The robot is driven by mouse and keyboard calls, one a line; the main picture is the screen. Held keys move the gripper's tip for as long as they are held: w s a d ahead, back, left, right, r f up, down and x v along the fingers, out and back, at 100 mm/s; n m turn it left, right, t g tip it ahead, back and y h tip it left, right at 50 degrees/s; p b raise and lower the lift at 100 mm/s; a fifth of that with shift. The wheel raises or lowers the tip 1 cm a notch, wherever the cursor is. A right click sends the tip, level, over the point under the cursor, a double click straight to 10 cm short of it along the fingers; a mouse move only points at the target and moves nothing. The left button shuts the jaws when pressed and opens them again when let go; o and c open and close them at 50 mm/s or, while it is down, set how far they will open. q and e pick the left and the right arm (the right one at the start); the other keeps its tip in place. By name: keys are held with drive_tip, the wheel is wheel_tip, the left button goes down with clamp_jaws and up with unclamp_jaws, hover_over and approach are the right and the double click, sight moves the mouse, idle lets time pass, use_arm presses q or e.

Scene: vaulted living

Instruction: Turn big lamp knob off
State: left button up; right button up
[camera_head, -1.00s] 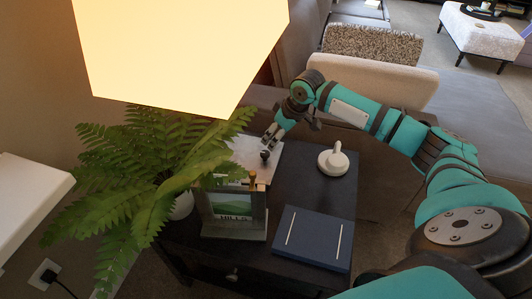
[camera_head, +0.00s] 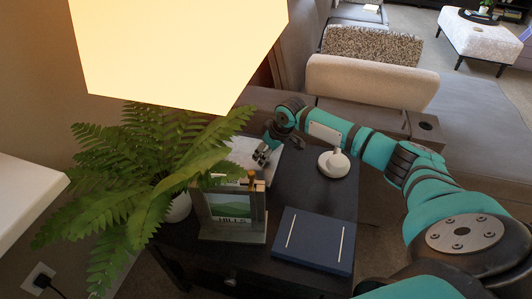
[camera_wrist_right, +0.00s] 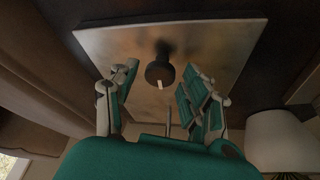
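The big lamp shade (camera_head: 180,50) glows bright at the top left of the head view. Its metal base plate (camera_head: 243,148) lies on the dark side table behind the plant, and the plate also shows in the right wrist view (camera_wrist_right: 115,45). A dark round knob (camera_wrist_right: 158,70) with a small white mark stands on the plate. My right gripper (camera_head: 263,154) is over the plate. In the wrist view its fingers (camera_wrist_right: 160,88) are open, one on each side of the knob; I cannot tell if they touch it. The knob is not clear in the head view. My left gripper is not in view.
On the dark table (camera_head: 305,185) stand a fern (camera_head: 140,170), a picture frame (camera_head: 232,222), a blue book (camera_head: 313,240) and a white round object (camera_head: 334,163) beneath my right forearm. A sofa (camera_head: 370,80) stands behind. A white ledge (camera_head: 30,195) is at left.

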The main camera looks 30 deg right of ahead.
clamp_jaws()
